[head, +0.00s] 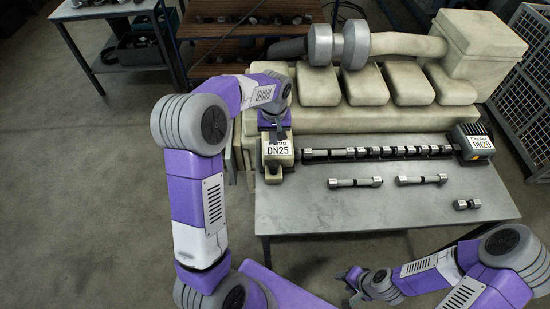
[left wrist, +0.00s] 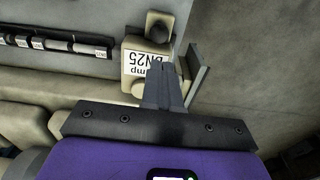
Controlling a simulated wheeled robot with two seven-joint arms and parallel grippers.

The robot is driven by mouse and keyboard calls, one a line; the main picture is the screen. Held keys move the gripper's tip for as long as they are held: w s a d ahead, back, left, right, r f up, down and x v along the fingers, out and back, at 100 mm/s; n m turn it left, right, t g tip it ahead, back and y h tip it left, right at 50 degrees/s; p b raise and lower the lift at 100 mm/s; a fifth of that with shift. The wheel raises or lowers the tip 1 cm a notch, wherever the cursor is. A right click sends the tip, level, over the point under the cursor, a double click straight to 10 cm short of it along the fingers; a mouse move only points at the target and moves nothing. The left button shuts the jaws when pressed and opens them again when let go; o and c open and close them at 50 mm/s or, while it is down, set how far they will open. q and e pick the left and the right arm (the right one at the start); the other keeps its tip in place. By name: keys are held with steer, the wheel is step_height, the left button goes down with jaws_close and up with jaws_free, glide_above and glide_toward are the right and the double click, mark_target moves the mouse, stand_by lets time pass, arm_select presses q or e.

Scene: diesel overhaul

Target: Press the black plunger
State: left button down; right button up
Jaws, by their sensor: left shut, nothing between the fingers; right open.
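The cream pump (head: 278,158) labelled DN25 stands at the left end of the grey table. A small dark knob, which looks like the black plunger (left wrist: 159,32), sits on a cream block at one end of the pump in the left wrist view. My left gripper (head: 277,132) is over the back of the pump, pointing down. In the left wrist view its shut, empty fingers (left wrist: 162,66) overlap the label's edge, apart from the plunger in the picture. I cannot tell whether they touch the pump. My right gripper (head: 348,277) is open and empty, in front of the table.
A row of pipe pieces (head: 375,153) runs from the pump to the cooler (head: 473,142) labelled DN20. Loose pipe pieces (head: 355,183) lie on the table (head: 330,215). The large cream engine (head: 365,118) stands behind.

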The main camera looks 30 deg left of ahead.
mark_target(274, 166)
arm_select(q)
steer(key=f, duration=0.4)
steer(key=f+p, duration=0.1)
steer(key=f, duration=0.9)
steer(key=shift+w+a+f, duration=0.1)
steer(key=shift+w+a, duration=0.05)
steer(key=shift+w, duration=0.15)
steer(key=shift+f, duration=0.1)
step_height(274, 166, down, 3)
steer(key=shift+r+b, duration=0.2)
steer(key=shift+b, duration=1)
steer(key=shift+s+r, duration=0.1)
steer(key=shift+s, duration=0.05)
